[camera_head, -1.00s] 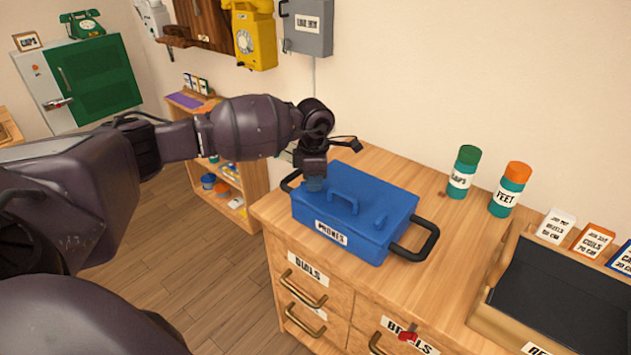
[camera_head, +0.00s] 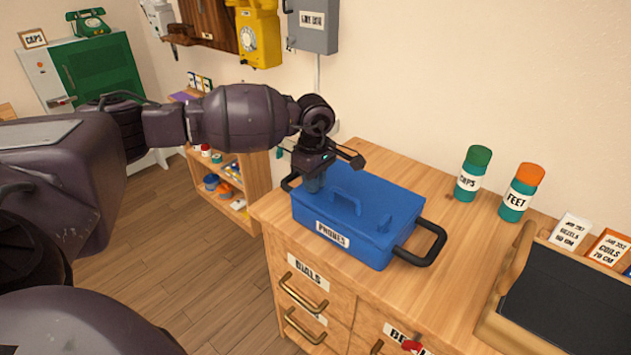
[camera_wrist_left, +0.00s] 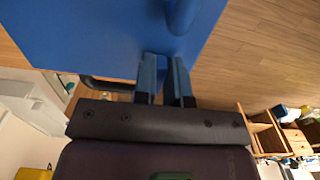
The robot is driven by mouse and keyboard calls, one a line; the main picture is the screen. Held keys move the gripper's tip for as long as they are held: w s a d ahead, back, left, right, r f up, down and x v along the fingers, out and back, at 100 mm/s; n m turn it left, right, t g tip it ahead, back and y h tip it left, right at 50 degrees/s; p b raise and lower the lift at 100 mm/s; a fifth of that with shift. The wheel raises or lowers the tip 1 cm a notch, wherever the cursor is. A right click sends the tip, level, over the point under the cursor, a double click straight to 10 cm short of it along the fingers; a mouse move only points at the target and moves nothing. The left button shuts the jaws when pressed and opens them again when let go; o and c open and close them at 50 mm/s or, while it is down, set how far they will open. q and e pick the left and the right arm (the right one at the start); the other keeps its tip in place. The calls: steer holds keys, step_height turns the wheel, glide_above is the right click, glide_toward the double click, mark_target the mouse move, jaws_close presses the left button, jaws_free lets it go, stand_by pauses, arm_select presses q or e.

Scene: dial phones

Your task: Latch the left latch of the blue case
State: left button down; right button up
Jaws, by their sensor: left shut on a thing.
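The blue case (camera_head: 365,215), labelled PHONES, sits closed on the wooden cabinet top. It has a blue lid handle (camera_head: 345,198) and black side handles. My left gripper (camera_head: 315,184) points down at the case's left end. Its fingers are close together, shut on what seems to be the left latch, which they hide. In the left wrist view the fingertips (camera_wrist_left: 164,62) reach the edge of the blue case (camera_wrist_left: 95,35), and the gap between them is narrow. My right gripper is not in view.
A green-capped bottle (camera_head: 472,174) and an orange-capped bottle (camera_head: 521,193) stand right of the case. A wooden tray (camera_head: 510,265) with a dark inside lies at the right. A low shelf (camera_head: 235,190) stands beyond the left end. The cabinet top between is clear.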

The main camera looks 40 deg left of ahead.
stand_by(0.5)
arm_select(q)
steer(key=c, duration=1.2)
jaws_free()
steer(key=shift+o, duration=0.2)
step_height(320, 180, up, 11)
steer(key=p, duration=0.1)
steer(key=shift+f, duration=0.1)
steer(key=shift+s, duration=0.1)
